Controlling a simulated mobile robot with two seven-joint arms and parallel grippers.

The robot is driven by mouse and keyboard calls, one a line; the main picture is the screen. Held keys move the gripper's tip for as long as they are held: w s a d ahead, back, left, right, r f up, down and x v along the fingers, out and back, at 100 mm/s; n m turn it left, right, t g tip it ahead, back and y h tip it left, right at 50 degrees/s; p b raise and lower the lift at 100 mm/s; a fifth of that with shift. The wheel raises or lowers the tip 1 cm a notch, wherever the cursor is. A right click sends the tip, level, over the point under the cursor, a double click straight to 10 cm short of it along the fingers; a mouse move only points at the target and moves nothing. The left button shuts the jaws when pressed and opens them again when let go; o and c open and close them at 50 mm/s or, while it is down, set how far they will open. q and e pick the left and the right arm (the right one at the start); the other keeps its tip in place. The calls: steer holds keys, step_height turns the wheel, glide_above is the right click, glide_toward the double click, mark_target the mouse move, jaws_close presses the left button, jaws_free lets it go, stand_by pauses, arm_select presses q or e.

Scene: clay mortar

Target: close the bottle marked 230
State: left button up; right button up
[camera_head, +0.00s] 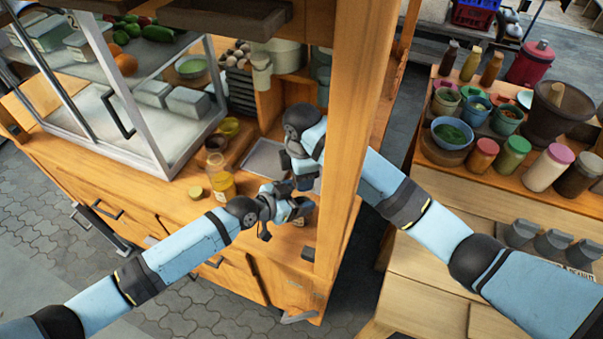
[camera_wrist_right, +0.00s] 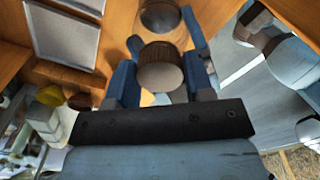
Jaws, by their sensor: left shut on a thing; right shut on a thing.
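A small brownish bottle (camera_head: 299,211) with a pale label stands near the right end of the wooden counter, partly hidden by my grippers; its marking is too small to read. My left gripper (camera_head: 280,204) is at its side and appears shut on it. My right gripper (camera_head: 302,183) is just above, pointing down beside the wooden post. In the right wrist view, my right gripper (camera_wrist_right: 164,78) is shut on a ribbed brown cap (camera_wrist_right: 160,53) with a pale disc face. A dark round glassy shape (camera_wrist_right: 160,15) lies beyond the cap; I cannot tell whether they touch.
A jar with yellow contents (camera_head: 223,186), a yellowish lid (camera_head: 195,192) and a dark jar (camera_head: 215,165) stand left of the grippers. A metal tray (camera_head: 264,157) lies behind them. The wooden post (camera_head: 346,150) rises close at right. A glass case (camera_head: 185,140) stands at left.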

steer(key=o, duration=1)
steer(key=shift+r, duration=2.25)
steer(key=shift+c, duration=0.3)
